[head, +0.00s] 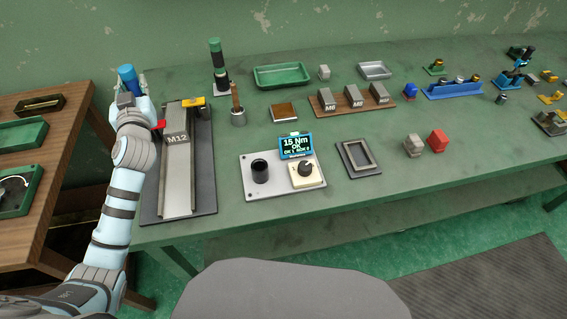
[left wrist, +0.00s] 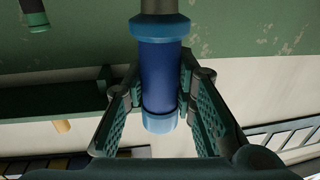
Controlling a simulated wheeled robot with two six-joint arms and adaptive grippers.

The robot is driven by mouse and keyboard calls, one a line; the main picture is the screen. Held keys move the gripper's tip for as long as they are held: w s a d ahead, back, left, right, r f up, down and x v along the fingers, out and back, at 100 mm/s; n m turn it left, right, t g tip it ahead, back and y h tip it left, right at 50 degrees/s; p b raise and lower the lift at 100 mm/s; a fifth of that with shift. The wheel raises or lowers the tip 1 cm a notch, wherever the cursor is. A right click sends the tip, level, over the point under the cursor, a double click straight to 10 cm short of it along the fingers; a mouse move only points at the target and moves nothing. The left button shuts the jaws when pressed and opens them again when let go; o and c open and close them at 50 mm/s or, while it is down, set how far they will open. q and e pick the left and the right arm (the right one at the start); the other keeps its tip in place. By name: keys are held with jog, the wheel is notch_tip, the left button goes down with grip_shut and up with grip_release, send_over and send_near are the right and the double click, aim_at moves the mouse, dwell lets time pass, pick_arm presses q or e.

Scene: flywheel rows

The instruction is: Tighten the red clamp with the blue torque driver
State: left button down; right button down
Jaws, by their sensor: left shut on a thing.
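My left gripper (head: 130,92) is at the upper left of the head view, beside the left edge of the M12 fixture (head: 178,175). It is shut on the blue torque driver (head: 127,75), whose blue top sticks up above the fingers. In the left wrist view the driver's blue handle (left wrist: 160,75) is between the two finger pads of the gripper (left wrist: 160,95). A small red part, seemingly the red clamp (head: 160,125), shows at the fixture's left edge, partly hidden by my left arm. The driver's lower end is hidden in the head view. My right gripper is not in view.
A yellow clamp (head: 193,101) is at the fixture's far right. A green-and-black driver (head: 216,62) stands behind it. A panel with a 15 Nm display (head: 296,146) stands right of the fixture. A wooden side table (head: 60,130) is at left.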

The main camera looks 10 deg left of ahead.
aim_at(124, 68)
pick_arm(q)
jog(key=shift+w+r+p, duration=0.1)
jog(key=shift+r+p, duration=1.05)
jog(key=shift+r, duration=0.1)
notch_tip(124, 68, up, 3)
jog(key=shift+f+p, duration=0.15)
jog(key=shift+p, duration=1)
jog(key=shift+f, duration=0.1)
